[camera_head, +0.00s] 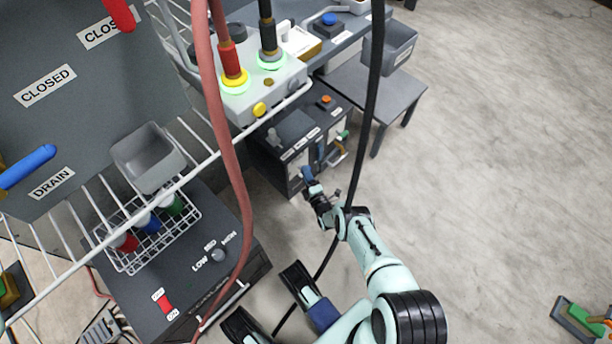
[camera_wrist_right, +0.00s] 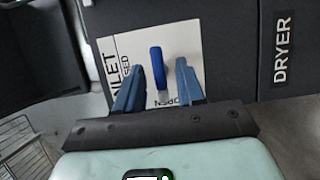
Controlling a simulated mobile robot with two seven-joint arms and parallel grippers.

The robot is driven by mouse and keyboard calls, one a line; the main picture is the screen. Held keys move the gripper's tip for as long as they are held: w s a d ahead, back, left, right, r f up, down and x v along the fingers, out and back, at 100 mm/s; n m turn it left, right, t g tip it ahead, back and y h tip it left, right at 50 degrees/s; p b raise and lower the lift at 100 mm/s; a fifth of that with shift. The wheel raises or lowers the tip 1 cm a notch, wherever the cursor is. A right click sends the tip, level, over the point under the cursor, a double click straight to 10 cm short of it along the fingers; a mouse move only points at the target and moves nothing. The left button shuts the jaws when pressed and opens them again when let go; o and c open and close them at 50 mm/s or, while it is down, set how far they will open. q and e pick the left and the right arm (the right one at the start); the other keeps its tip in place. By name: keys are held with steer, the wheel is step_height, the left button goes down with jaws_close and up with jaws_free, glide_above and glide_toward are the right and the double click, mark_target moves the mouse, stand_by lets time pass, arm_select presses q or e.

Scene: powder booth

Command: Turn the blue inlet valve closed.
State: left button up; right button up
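The blue inlet valve handle (camera_wrist_right: 156,68) stands roughly upright in the right wrist view, in front of a white label reading INLET, with CLOSED and OPEN marks partly hidden. My right gripper (camera_wrist_right: 160,80) is open, with one blue finger on each side of the handle. Gaps show between handle and fingers, so it is not gripped. In the head view my right gripper (camera_head: 309,182) is at the front of a dark box (camera_head: 270,155) below the bench; the inlet handle cannot be told apart from the fingers there.
A DRYER label (camera_wrist_right: 284,48) is on the dark panel right of the valve. In the head view, a red hose (camera_head: 229,160) and a black hose (camera_head: 372,90) hang in front. Another blue lever (camera_head: 27,167) is by a DRAIN label.

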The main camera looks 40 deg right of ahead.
arm_select(q)
steer(key=shift+s, duration=0.1)
arm_select(e)
jaws_close()
arm_select(q)
steer(key=shift+w+r, duration=0.1)
steer(key=shift+w, duration=0.1)
steer(key=shift+s, duration=0.15)
arm_select(e)
steer(key=shift+d+r+m+g+y, duration=0.1)
steer(key=shift+m+g+y, duration=0.8)
steer(key=shift+m, duration=1.35)
steer(key=shift+d+r+m+g+y, duration=0.15)
steer(key=shift+m+g+y, duration=0.2)
steer(key=shift+m+y, duration=1.4)
steer(key=shift+d+r+m+g+y, duration=0.1)
steer(key=shift+m+g+y, duration=0.55)
steer(key=shift+m, duration=2.05)
